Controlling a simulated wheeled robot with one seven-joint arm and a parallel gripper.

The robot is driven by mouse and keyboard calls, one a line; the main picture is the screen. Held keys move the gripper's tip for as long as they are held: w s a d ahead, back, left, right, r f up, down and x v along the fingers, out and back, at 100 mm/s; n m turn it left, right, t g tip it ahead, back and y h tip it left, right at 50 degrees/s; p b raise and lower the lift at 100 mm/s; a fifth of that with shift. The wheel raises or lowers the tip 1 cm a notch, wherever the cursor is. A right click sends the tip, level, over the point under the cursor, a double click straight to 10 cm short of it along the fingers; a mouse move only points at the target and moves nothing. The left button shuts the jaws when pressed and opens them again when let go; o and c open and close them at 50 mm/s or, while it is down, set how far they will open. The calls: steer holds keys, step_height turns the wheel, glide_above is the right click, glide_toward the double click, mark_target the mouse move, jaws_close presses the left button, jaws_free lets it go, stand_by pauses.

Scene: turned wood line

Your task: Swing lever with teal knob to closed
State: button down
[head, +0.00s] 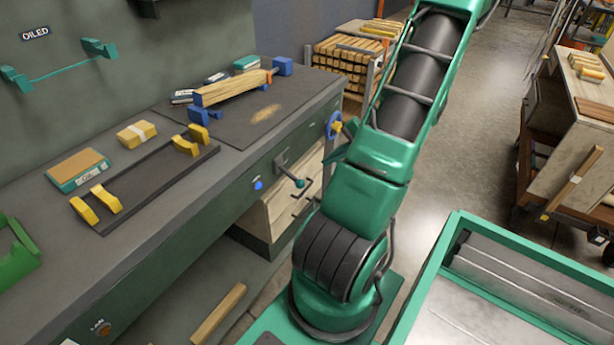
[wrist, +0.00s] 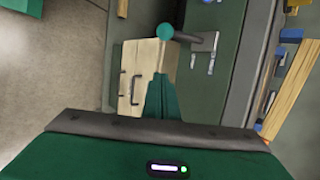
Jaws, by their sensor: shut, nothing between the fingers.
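The lever (head: 286,169) sticks out from the green front panel of the workbench, with a round teal knob (head: 300,183) at its free end. In the wrist view the grey lever arm (wrist: 190,38) runs left from its pivot to the teal knob (wrist: 165,32). My gripper (wrist: 160,80) shows there as a narrow green pair of fingers, shut and empty. Its tips lie just below the knob in that picture; a gap shows between them and I see no contact. In the head view my arm hides most of the gripper.
A wooden drawer cabinet (head: 285,205) stands below. A green-rimmed tray (head: 480,222) is at the lower right. Open floor lies beyond my arm.

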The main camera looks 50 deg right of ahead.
mark_target(293, 177)
steer(key=w+a+f, duration=0.4)
steer(key=a+f, duration=0.1)
steer(key=a, duration=0.1)
steer(key=shift+w+a+f, duration=0.2)
steer(key=shift+f, duration=0.05)
stand_by(0.5)
